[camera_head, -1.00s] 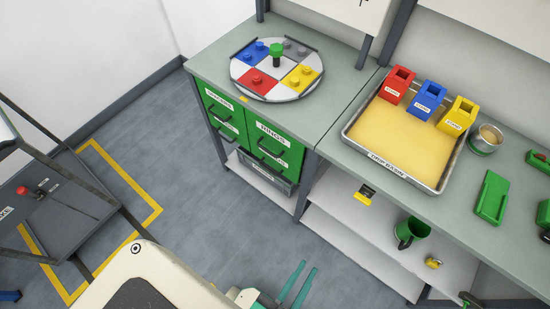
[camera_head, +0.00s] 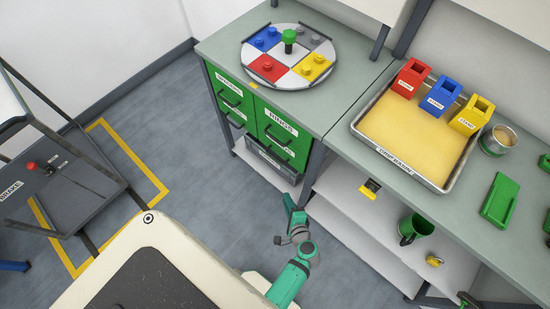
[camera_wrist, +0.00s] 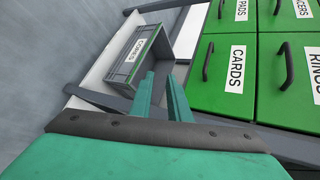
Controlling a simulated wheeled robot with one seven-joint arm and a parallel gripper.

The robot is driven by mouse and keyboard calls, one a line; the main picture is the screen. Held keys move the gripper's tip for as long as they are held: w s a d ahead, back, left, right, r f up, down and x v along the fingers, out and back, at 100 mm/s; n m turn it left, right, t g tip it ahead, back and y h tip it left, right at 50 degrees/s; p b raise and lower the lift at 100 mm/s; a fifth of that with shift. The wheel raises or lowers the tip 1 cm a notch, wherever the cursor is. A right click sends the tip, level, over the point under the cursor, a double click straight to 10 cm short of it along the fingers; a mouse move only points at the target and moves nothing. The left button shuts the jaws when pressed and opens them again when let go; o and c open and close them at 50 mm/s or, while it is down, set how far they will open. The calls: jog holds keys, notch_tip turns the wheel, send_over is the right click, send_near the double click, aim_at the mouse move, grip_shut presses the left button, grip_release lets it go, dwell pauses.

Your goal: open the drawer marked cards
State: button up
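The drawer marked CARDS (camera_wrist: 222,72) is a green drawer front with a black bar handle (camera_wrist: 207,62), shut flush in its cabinet in the wrist view. In the head view it is the lower right green drawer (camera_head: 285,152), below the one marked RINGS. My gripper (camera_wrist: 160,75) shows its two teal fingers with a gap between them and nothing held. In the wrist view the fingertips lie left of the CARDS handle and apart from it. In the head view the end of my arm is below the cabinet front, and its fingers are hard to make out.
The green RINGS drawer (camera_wrist: 293,85) and PADS drawer (camera_wrist: 231,14) adjoin it, all shut. A grey labelled bin (camera_wrist: 133,57) sits on the shelf beneath the drawers, near my fingers. A dark cabinet leg (camera_head: 313,160) stands to the right. Open floor lies left of the cabinet.

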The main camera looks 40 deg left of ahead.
aim_at(275, 158)
jog(key=w+a+r+g+y, duration=0.1)
jog(key=w+a+r+y, duration=0.35)
jog(key=w, duration=0.25)
jog(key=shift+m, duration=0.3)
jog(key=x, duration=0.7)
jog(key=r+x, duration=0.1)
jog(key=x, duration=0.3)
jog(key=shift+s+a, duration=0.1)
jog(key=shift+a, duration=0.1)
grip_shut()
jog(key=shift+d, duration=0.1)
dwell(0.4)
